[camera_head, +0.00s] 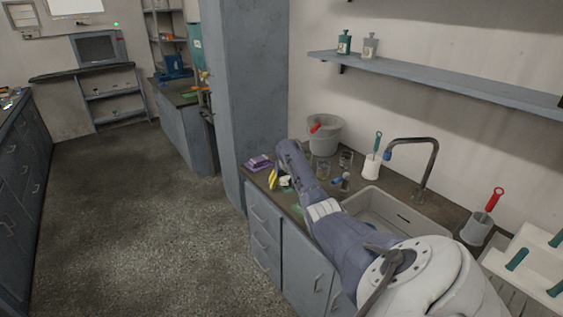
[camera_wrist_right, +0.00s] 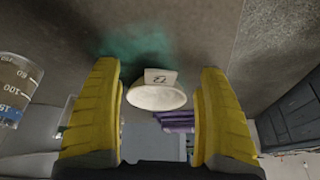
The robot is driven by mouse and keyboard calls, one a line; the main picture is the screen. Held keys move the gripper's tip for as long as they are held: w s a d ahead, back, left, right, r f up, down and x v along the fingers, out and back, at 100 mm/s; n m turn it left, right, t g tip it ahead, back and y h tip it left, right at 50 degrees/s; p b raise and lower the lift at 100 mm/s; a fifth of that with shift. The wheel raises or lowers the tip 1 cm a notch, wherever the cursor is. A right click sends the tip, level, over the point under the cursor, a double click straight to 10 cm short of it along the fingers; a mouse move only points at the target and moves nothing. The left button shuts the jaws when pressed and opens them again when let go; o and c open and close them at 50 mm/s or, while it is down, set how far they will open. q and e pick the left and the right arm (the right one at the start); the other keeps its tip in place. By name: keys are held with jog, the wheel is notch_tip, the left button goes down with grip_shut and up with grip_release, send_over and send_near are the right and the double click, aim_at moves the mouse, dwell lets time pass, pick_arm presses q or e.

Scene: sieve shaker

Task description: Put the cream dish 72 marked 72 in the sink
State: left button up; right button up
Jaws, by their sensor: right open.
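The cream dish 72 (camera_wrist_right: 156,97) is a small pale oval dish with a tag reading 72, upside down in the wrist view. It lies between the two yellow fingers of my right gripper (camera_wrist_right: 158,78), with a gap on each side. The right gripper is open. In the head view my right arm reaches across the counter to its left end, and a yellow finger shows beside the small pale dish (camera_head: 286,182). The sink (camera_head: 376,213) is a grey basin in the counter, partly hidden by my right arm. My left gripper is not in view.
Glass beakers (camera_head: 346,160) stand near the arm, and a graduated one (camera_wrist_right: 18,88) shows at the left of the wrist view. A grey bucket (camera_head: 324,136), a white brush holder (camera_head: 371,168) and the tap (camera_head: 428,165) stand behind. Purple items (camera_head: 259,162) lie near the counter's left end.

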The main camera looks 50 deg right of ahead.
jog(key=shift+w+d+f, duration=0.1)
jog(key=shift+f, duration=0.2)
grip_shut()
dwell(0.5)
